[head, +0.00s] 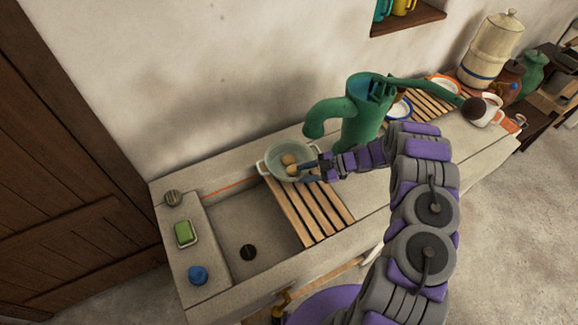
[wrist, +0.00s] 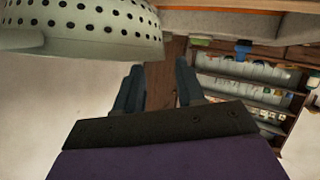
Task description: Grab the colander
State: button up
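The colander (head: 273,160) is a pale green bowl with side handles at the back edge of the sink, by the wooden slats. Round tan items (head: 290,163) lie in it. My gripper (head: 306,167) is at its right side, overlapping the rim in the head view; contact cannot be told there. In the wrist view the perforated wall of the colander (wrist: 90,28) fills the upper left. There my gripper (wrist: 158,80) has its fingers apart, with nothing between them, and the colander lies to their left.
A green hand pump (head: 360,112) stands right behind my gripper. The slatted rack (head: 315,212) covers part of the stone sink (head: 240,235). A green soap dish (head: 184,233) and blue item (head: 198,275) sit on the left ledge. The sink's left part is open.

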aim_at(286, 179)
jog(key=shift+f+x, duration=0.15)
jog(key=shift+x, duration=1.1)
jog(key=shift+f+x, duration=0.15)
jog(key=shift+x, duration=1.15)
jog(key=shift+d, duration=0.2)
grip_shut()
